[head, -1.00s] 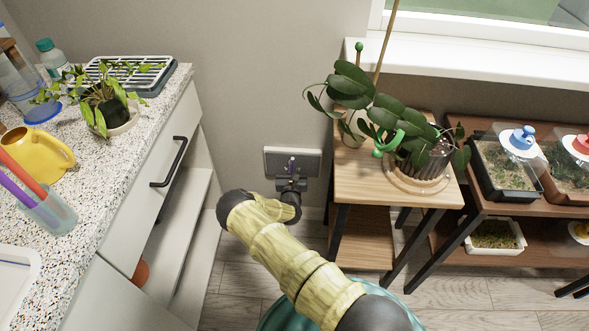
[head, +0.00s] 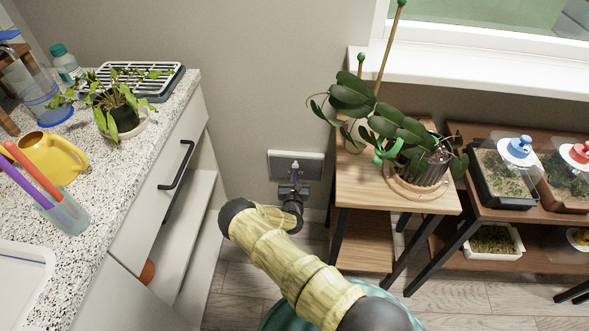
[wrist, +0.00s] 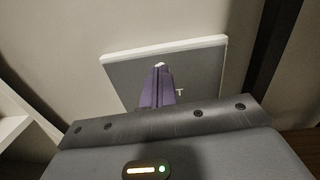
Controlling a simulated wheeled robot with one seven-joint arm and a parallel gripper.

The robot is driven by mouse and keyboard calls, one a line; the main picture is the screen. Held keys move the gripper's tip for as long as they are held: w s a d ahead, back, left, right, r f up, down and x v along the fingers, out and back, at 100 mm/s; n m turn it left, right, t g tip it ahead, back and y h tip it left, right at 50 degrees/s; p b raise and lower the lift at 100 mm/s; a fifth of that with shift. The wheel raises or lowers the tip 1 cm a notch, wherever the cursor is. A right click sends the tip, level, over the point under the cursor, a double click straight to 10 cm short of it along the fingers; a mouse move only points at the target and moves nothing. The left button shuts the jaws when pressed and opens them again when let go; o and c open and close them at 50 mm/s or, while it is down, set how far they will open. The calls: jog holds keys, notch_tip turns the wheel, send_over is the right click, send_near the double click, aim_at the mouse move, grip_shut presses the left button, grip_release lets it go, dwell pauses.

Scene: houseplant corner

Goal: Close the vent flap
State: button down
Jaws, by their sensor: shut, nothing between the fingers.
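The vent flap (head: 312,166) is a dark grey panel with a pale rim, low on the wall between the counter and the wooden plant stand. In the wrist view the flap (wrist: 203,72) fills the upper middle, with a white edge along its top and right side and a letter "T" on its face. My gripper (head: 295,177) is in front of the flap, its purple fingers shut and empty. In the wrist view the fingers (wrist: 158,84) overlap the flap's middle, with a small white spot at their tips. I cannot tell whether they touch it, nor how far the flap stands open.
The counter (head: 150,130) and its drawer handle (head: 176,165) are to the left. The wooden stand (head: 358,188) with potted plants is close on the right, and a shelf with terrariums (head: 503,180) is beyond it. Bare floor shows below the flap.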

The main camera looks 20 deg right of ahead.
jog(key=s+a+r+p, duration=0.2)
jog(key=s+r+p, duration=0.1)
jog(key=s+r, duration=0.4)
jog(key=shift+s, duration=0.4)
